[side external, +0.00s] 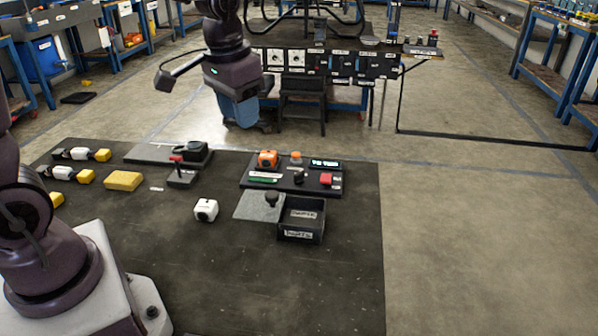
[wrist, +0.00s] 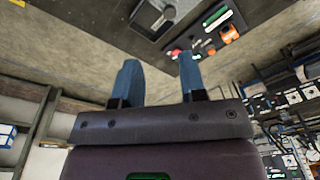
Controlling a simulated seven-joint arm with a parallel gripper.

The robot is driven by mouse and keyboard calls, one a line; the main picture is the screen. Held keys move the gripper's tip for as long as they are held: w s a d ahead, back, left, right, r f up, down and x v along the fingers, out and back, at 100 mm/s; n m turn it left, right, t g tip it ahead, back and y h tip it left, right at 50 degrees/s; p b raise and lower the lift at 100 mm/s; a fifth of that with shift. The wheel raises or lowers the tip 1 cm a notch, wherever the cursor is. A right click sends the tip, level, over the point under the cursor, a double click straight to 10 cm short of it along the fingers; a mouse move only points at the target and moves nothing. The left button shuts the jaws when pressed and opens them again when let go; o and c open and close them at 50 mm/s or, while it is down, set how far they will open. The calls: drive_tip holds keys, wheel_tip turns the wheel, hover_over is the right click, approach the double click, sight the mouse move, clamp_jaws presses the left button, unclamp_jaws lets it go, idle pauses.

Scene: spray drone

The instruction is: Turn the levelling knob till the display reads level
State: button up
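A black panel (side external: 252,187) on the dark table carries a small display (side external: 325,163) with lit green text, too small to read. A small black knob (side external: 299,177) stands on this panel beside a red block. Another black knob (side external: 271,198) stands on a grey plate in front; I cannot tell which is the levelling knob. My gripper (side external: 238,112) hangs well above and behind the panel, touching nothing. In the wrist view its blue fingers (wrist: 160,75) are spread apart with nothing between them.
An orange device (side external: 267,159) sits on the panel; it also shows in the wrist view (wrist: 229,33). An open black bin (side external: 301,236) stands at the table's front right.

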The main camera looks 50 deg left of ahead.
drive_tip(key=w+a+f+g, duration=0.2)
drive_tip(key=w+a+f, duration=0.2)
drive_tip(key=w+f, duration=0.4)
drive_tip(key=n, duration=0.2)
hover_over(298, 173)
wheel_tip(298, 173, down, 7)
drive_tip(key=shift+t, duration=0.3)
wheel_tip(298, 173, down, 12)
drive_tip(key=shift+f, duration=0.1)
clamp_jaws()
